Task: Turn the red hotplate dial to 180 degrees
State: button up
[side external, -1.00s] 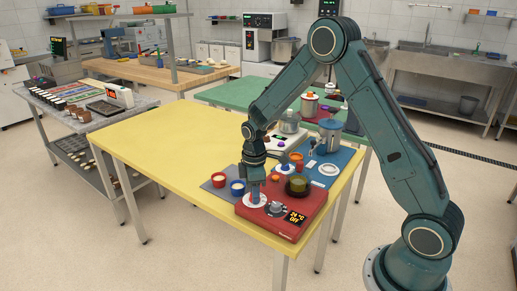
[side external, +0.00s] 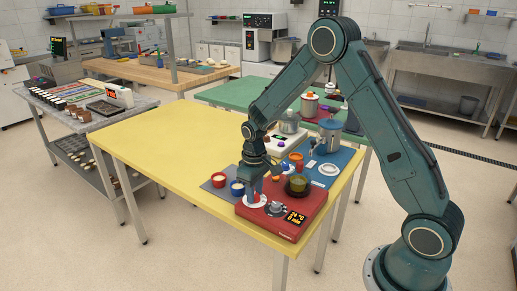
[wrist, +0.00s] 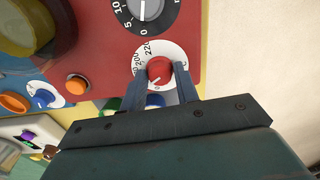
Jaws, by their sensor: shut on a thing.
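The red hotplate (side external: 285,226) sits on the yellow table's near right corner. Its red dial (wrist: 159,70) stands at the middle of a round white scale (wrist: 146,57), where 220 shows. My gripper (wrist: 158,82) is shut on the dial, one finger on each side. The dial's pointer and much of the scale are hidden or too small to read. In the side view my gripper (side external: 255,191) points down at the hotplate's left part. The hotplate's display (side external: 296,217) glows orange; it seems to read 24 °C over 0 min.
A dark dial with a white-numbered scale (wrist: 146,8) is beside the red one. An olive pot (side external: 298,185) stands on the hotplate's back. A red cup (side external: 219,180) and a blue cup (side external: 237,188) stand to the left. The yellow table's (side external: 165,140) left part is clear.

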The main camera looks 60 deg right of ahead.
jog(key=m, duration=0.5)
jog(key=shift+m, duration=0.4)
jog(key=o, duration=1)
jog(key=shift+c, duration=0.2)
jog(key=shift+r, duration=0.2)
notch_tip(320, 180, up, 14)
jog(key=shift+f, duration=0.2)
